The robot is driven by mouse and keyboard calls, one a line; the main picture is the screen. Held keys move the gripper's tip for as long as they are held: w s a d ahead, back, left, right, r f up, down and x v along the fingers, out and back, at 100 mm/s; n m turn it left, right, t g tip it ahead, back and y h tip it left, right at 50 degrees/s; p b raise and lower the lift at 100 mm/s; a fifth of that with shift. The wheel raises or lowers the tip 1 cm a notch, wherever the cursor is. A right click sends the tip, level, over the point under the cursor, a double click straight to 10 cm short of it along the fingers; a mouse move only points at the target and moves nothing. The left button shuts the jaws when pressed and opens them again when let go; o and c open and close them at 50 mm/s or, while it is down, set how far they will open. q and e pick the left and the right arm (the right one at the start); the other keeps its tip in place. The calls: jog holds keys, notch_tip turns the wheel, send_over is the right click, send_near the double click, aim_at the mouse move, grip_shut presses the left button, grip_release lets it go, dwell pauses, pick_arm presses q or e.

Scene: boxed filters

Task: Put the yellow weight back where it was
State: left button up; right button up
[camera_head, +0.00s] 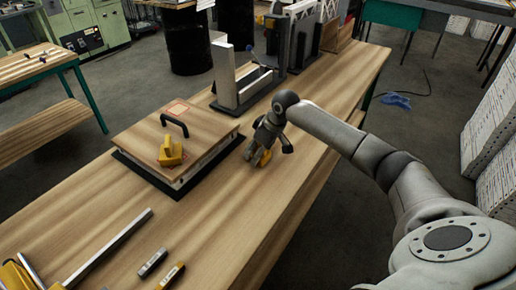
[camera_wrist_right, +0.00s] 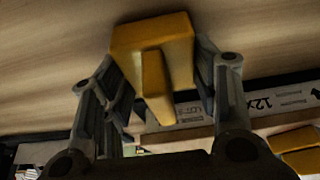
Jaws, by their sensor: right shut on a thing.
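My right gripper (camera_head: 264,154) is shut on a yellow weight (camera_head: 266,158), low over the table just right of the box. The weight fills the space between the fingers in the wrist view (camera_wrist_right: 155,70). I cannot tell whether it touches the table. A second yellow weight (camera_head: 171,154) sits on the box's wooden lid (camera_head: 150,134), near its front; a yellow block also shows at the lower right of the wrist view (camera_wrist_right: 298,150). A red-outlined patch (camera_head: 178,108) near the lid's back is bare. My left gripper is not in view.
The box stands on a black base (camera_head: 179,192) on the long wooden table (camera_head: 215,225). Behind it stands a grey upright fixture (camera_head: 226,78). The table right of the box is mostly clear.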

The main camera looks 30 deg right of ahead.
dwell(0.3)
jog(key=o, duration=1.6)
jog(key=shift+s, duration=0.1)
jog(key=b+v, duration=0.1)
jog(key=v, duration=1.1)
jog(key=shift+a, duration=0.1)
jog(key=shift+r, duration=0.1)
